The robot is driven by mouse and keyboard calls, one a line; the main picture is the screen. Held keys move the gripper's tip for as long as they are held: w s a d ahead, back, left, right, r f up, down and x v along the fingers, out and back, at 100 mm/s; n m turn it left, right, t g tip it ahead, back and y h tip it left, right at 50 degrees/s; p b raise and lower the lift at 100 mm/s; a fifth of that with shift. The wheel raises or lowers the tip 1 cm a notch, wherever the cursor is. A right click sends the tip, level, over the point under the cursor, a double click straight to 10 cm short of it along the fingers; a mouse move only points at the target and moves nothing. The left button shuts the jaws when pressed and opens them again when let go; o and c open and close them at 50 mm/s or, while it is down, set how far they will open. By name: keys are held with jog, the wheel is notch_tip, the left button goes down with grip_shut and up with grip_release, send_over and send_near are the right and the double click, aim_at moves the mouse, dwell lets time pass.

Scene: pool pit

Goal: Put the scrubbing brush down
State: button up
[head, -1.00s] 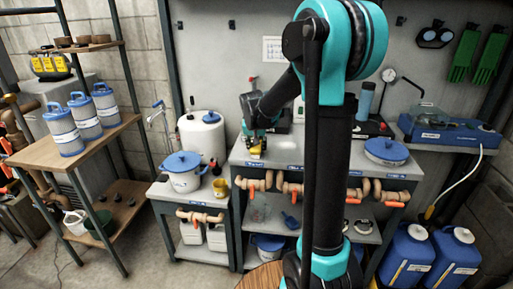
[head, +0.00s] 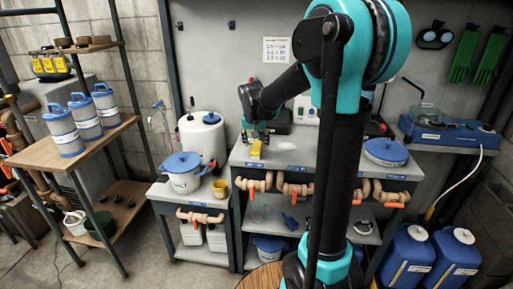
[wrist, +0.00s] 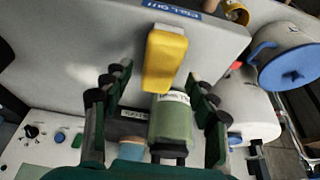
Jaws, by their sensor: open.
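The scrubbing brush (head: 256,148) appears as a yellow block on the grey worktop, near its left end. In the wrist view the yellow brush (wrist: 166,58) lies beyond my fingertips, close to a blue label on the worktop edge. My gripper (head: 256,132) is just behind and above the brush in the head view. In the wrist view my gripper (wrist: 158,74) has its fingers spread wide with nothing held between them.
A green bottle (wrist: 173,122) shows between my fingers in the wrist view. A blue-lidded pot (head: 184,173) and a yellow mug (head: 220,188) stand on the lower bench to the left. A blue-lidded tub (head: 386,152) sits at the worktop's right. The worktop's middle looks clear.

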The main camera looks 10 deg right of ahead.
jog(key=d+v, duration=0.1)
jog(key=v, duration=0.7)
jog(key=s+d+f+n, duration=0.1)
jog(key=s+d+f, duration=0.1)
jog(key=s+f, duration=0.7)
jog(key=s+d+f+n+y, duration=0.1)
jog(key=s+d+f+n, duration=0.1)
jog(key=s+f, duration=0.8)
jog(key=s, duration=0.7)
jog(key=shift+d+f+n, duration=0.2)
jog(key=shift+f+n, duration=0.05)
jog(key=shift+n, duration=0.05)
jog(key=shift+o, duration=0.6)
jog(key=w+a+r+m+h, duration=0.1)
jog(key=w+a+r+m, duration=0.15)
jog(key=w+r, duration=0.95)
jog(key=w+a+r+m, duration=0.1)
jog(key=w+a+r, duration=0.3)
jog(key=w+r, duration=0.85)
send_over(257, 146)
jog(key=s+a, duration=0.1)
jog(key=s, duration=0.1)
jog(key=f, duration=1)
jog(key=shift+w+a, duration=0.1)
jog(key=shift+w, duration=0.1)
jog(key=x, duration=0.5)
jog(key=shift+d, duration=0.2)
jog(key=shift+w+f, duration=0.1)
jog(key=shift+f, duration=0.35)
